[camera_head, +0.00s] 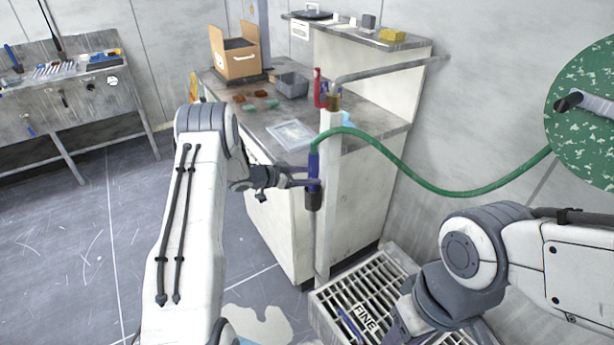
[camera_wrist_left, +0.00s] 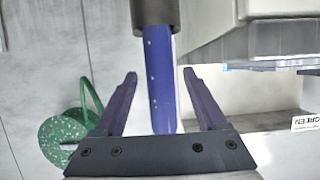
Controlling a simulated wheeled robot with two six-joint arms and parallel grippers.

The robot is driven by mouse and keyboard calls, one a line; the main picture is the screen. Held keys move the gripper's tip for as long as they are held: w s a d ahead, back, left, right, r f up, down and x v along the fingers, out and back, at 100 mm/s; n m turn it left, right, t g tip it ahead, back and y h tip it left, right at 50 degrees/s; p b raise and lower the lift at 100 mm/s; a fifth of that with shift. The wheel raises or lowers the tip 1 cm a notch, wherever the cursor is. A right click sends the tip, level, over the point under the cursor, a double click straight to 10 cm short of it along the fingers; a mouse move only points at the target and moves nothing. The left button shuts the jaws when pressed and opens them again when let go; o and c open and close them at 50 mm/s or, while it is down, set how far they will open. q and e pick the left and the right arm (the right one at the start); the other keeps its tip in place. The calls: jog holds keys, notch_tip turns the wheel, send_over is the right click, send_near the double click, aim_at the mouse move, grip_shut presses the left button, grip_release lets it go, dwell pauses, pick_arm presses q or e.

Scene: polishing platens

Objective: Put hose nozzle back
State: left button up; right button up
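The hose nozzle (camera_head: 314,168) is blue with a black end and stands upright against the white post beside the bench, black end down. A green hose (camera_head: 400,165) runs from its top toward the right wall. My left gripper (camera_head: 306,184) is at the nozzle. In the left wrist view its open fingers (camera_wrist_left: 160,76) stand on either side of the blue nozzle body (camera_wrist_left: 160,88), with a visible gap on both sides. Whether a holder carries the nozzle is hidden. My right gripper (camera_head: 392,328) is low over the floor grate, mostly cut off or hidden.
The white post (camera_head: 331,150) stands at the bench corner. The bench (camera_head: 375,135) carries a cardboard box (camera_head: 236,58), a grey bin and a red bottle (camera_head: 318,88). A mottled green disc (camera_head: 592,140) is on the right wall. A grate (camera_head: 350,284) marked FINE lies below.

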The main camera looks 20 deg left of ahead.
pick_arm(q)
jog(key=shift+r, duration=0.2)
jog(key=b+v, duration=0.1)
jog(key=v, duration=1.1)
jog(key=w+d+r+y, duration=0.4)
jog(key=w+d+r, duration=0.15)
jog(key=d, duration=0.35)
jog(key=s+d+r+n+g+y, duration=0.1)
jog(key=s+d+r+g+y, duration=0.2)
jog(key=s+d, duration=0.5)
jog(key=s+d+g, duration=0.2)
jog(key=s+d, duration=0.1)
jog(key=s, duration=0.8)
jog(key=s+d+r+g+p, duration=0.1)
jog(key=s+d+g, duration=0.2)
jog(key=s, duration=0.9)
jog(key=s+d+g, duration=0.2)
jog(key=s+d, duration=0.3)
jog(key=s, duration=0.6)
jog(key=shift+s+m+g, duration=0.3)
jog(key=shift+g, duration=0.1)
